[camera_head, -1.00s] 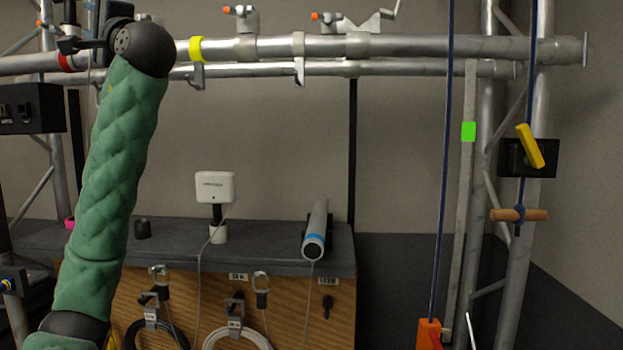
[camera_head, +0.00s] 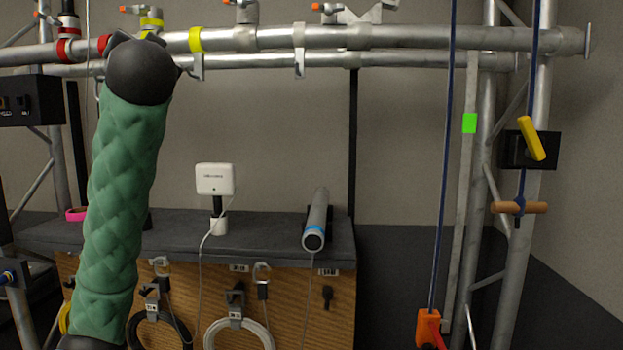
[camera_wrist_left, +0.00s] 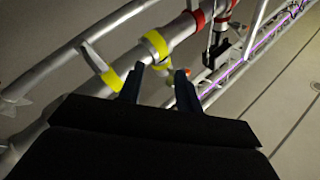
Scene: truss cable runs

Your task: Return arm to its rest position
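My left arm, in a green quilted sleeve, rises from the bottom left of the head view to a black rounded joint in front of the truss tubes (camera_head: 400,38). My left gripper is hidden behind that joint there. In the left wrist view my left gripper (camera_wrist_left: 158,78) shows two dark fingers standing apart, with nothing held between them. Beyond the fingertips are a tube with yellow tape (camera_wrist_left: 156,45) and a clamp; I cannot tell the exact gap. My right arm and gripper are not in view.
A grey-topped wooden case (camera_head: 270,229) carries a white box device (camera_head: 215,179) and a grey cylinder (camera_head: 317,215). Coiled cables hang on its front. Blue ropes (camera_head: 447,180) hang at the right, one with an orange block (camera_head: 428,328). The space before the wall's middle is clear.

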